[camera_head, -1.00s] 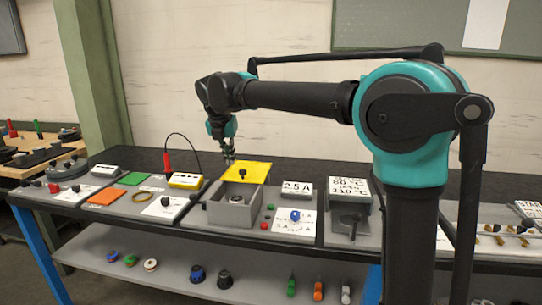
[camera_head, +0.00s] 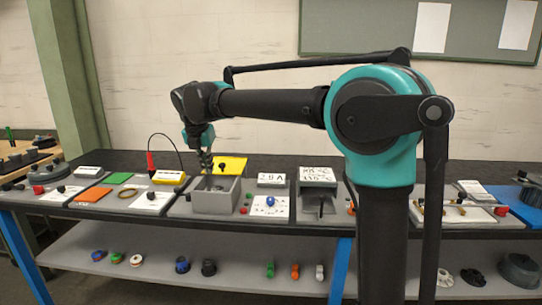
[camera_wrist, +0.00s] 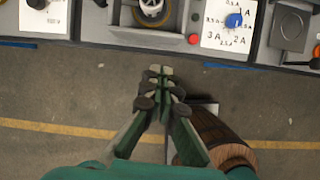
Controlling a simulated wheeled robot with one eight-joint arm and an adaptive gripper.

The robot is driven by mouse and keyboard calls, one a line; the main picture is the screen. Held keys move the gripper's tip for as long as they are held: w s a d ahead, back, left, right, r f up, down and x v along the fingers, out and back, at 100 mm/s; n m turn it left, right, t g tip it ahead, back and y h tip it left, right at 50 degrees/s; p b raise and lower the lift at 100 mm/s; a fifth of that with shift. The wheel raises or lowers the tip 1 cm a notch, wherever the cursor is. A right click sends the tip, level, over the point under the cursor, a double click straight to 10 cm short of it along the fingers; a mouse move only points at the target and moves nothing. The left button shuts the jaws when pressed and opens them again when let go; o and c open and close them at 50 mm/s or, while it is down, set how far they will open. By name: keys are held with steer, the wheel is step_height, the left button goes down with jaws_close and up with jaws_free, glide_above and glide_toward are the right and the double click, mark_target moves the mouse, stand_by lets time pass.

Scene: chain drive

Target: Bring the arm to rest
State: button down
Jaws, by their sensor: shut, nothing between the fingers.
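My gripper (camera_head: 205,165) hangs from the bent arm, pointing down, close to the grey open box (camera_head: 217,197) on the bench in the head view. In the wrist view my gripper (camera_wrist: 158,75) is shut, its fingertips together with nothing between them. There it shows over the floor, just short of the bench's front edge. My teal and black arm stretches across the middle of the head view, with its elbow at the right. Whether the fingers are above the box or in front of it is hard to tell in the head view.
A yellow plate (camera_head: 231,166) is behind the box. A white dial card with a blue knob (camera_head: 270,201) lies right of it. A yellow meter (camera_head: 168,177) with a cable and red probe (camera_head: 150,162) stands left. The lower shelf (camera_head: 120,280) holds small coloured parts.

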steer(key=s+d+f+m, duration=0.2)
steer(key=d+f+m, duration=0.35)
steer(key=d, duration=0.35)
steer(key=s+d+f+m, duration=0.1)
steer(key=d+f+m, duration=0.3)
steer(key=d+m, duration=0.3)
steer(key=s+d+f+m, duration=0.2)
steer(key=d+f+m, duration=0.3)
steer(key=d, duration=0.5)
steer(key=s+d+f+m, duration=1.3)
steer(key=s+f+m, duration=0.1)
steer(key=s+m, duration=0.2)
steer(key=shift+s+d+f, duration=0.2)
steer(key=shift+s+f, duration=0.05)
steer(key=shift+s, duration=0.3)
steer(key=shift+m, duration=0.25)
